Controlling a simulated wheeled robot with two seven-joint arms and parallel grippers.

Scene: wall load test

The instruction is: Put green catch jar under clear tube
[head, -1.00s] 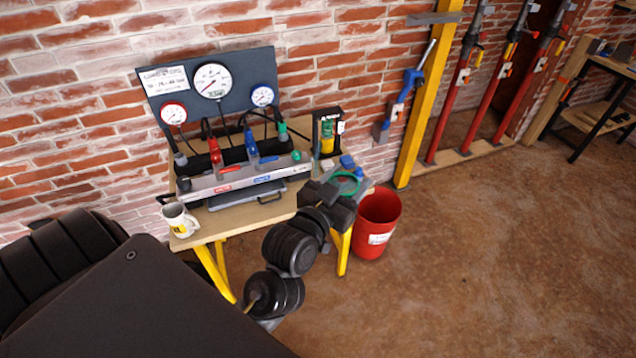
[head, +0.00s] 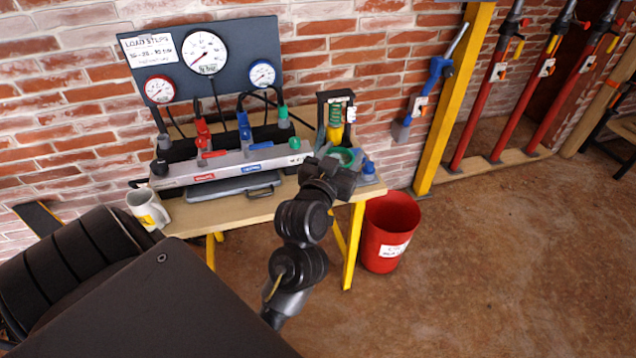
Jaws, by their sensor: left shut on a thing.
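The green catch jar (head: 345,154) shows as a green rim at the right end of the workbench. My left gripper (head: 335,172) is shut on it from the front and hides most of its body. A black stand (head: 321,112) just behind holds an upright column with a green coil (head: 337,110) and a yellow lower part (head: 336,132); I take this for the clear tube. In the picture the jar's rim lies just below the yellow part. I cannot tell whether the jar is directly beneath or in front, or whether it touches the bench. My right gripper is not in view.
A grey manifold (head: 230,168) with red, blue and green valves and a gauge panel (head: 240,50) fill the bench's left. A blue-topped item (head: 368,167) sits right of the jar. A white mug (head: 147,208) stands at the left end. A red bin (head: 385,235) stands beside the bench.

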